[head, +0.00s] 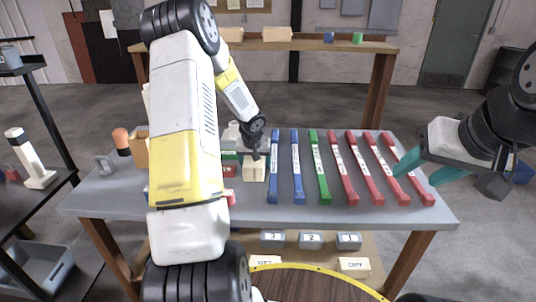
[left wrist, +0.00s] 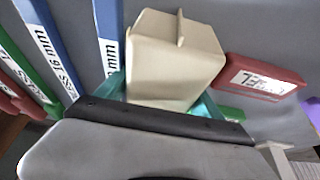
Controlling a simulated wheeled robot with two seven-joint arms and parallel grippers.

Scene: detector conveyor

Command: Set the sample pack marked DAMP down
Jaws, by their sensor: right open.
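A plain beige pack (left wrist: 172,65) sits between the teal fingers of my left gripper (left wrist: 160,95) in the left wrist view, with a finger against each side. Its upper face shows a raised ridge; no DAMP marking is visible on it. In the head view the beige pack (head: 254,169) is at the table's middle left, below my left wrist, and my left arm hides much around it. I cannot tell whether it touches the table (head: 340,213). My right gripper (head: 428,172) is open and empty, its teal fingers apart above the table's right end.
Blue, green and red labelled bars (head: 320,168) lie in a row right of the pack. A red labelled block (left wrist: 265,77) lies close beside it. Numbered grey boxes (head: 311,239) and white labelled blocks (head: 354,265) are below the table front. A dark shelf (head: 52,190) stands left.

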